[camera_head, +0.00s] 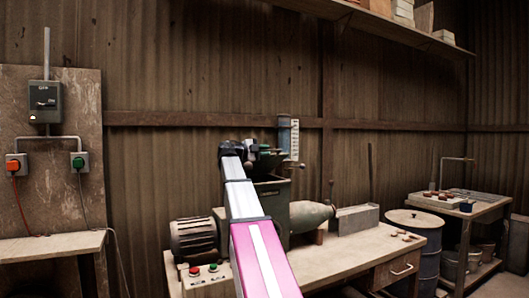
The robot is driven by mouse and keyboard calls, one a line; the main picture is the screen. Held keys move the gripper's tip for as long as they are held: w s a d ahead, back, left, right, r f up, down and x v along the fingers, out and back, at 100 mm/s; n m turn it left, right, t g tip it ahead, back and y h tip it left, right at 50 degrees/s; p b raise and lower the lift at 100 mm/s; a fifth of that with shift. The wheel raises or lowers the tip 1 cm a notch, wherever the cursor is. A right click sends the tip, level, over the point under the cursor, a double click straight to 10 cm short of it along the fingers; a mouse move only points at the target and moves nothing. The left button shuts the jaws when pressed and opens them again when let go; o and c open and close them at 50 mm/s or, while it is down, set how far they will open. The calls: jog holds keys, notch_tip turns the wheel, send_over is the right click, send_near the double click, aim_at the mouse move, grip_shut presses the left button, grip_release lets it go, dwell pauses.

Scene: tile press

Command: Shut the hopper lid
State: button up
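The dark green hopper (272,197) stands on the machine on the workbench, in the middle of the head view. My arm reaches up from the bottom and covers its left part. My gripper (262,157) is at the hopper's top; it is small and dark against dark parts, so its fingers cannot be made out. I cannot tell whether it touches anything. The hopper lid cannot be told apart clearly from the dark parts at the top. A narrow pale upright plate with marks (284,136) stands just behind the hopper's right side.
A motor (194,240) and a button box (205,274) are on the bench (335,262) at left. A green barrel (311,215) extends right of the hopper. A drum (414,219) and side table (484,209) stand at right. A shelf (395,29) runs above.

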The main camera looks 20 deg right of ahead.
jog(key=shift+o, duration=1.2)
jog(key=a, duration=1.1)
jog(key=shift+s, duration=0.2)
